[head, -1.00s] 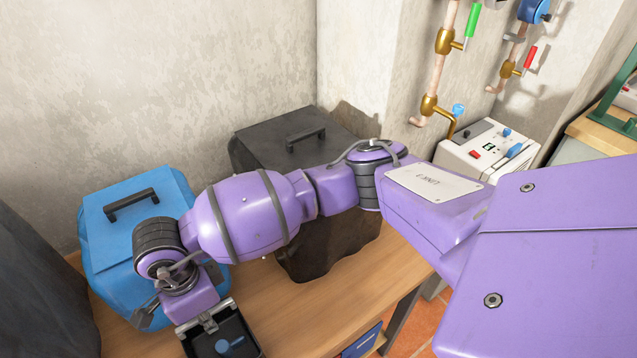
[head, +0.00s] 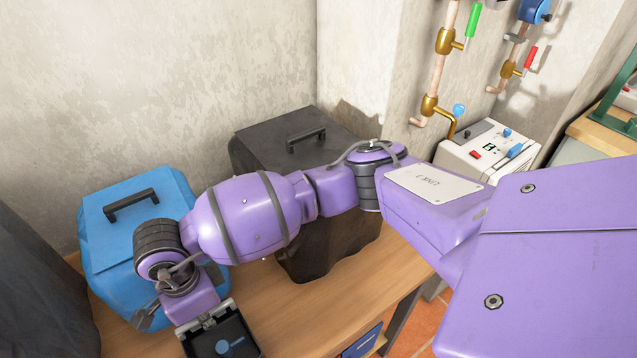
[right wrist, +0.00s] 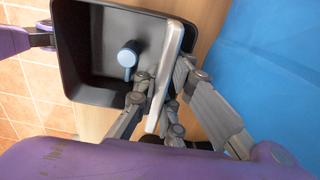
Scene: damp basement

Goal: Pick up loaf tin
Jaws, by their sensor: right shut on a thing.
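The loaf tin (head: 245,338) is a black open box at the bottom of the head view, partly cut off. It fills the upper left of the right wrist view (right wrist: 88,85). A blue-grey cup-like thing (right wrist: 127,56) lies inside it. My right gripper (right wrist: 158,85) is shut on the tin's near end wall, with fingers on both sides of a pale strip there; it also shows in the head view (head: 208,316). A purple part with a grey tip, apparently my left gripper (right wrist: 45,40), is at the tin's far end; its jaws are not clear.
A blue bag-like box (head: 105,240) and a black one (head: 275,150), both with handles, stand on the wooden table (head: 270,300) against the wall. A white control box (head: 490,150) and pipes with valves (head: 440,60) are to the right. Tiled floor (right wrist: 25,110) shows beside the tin.

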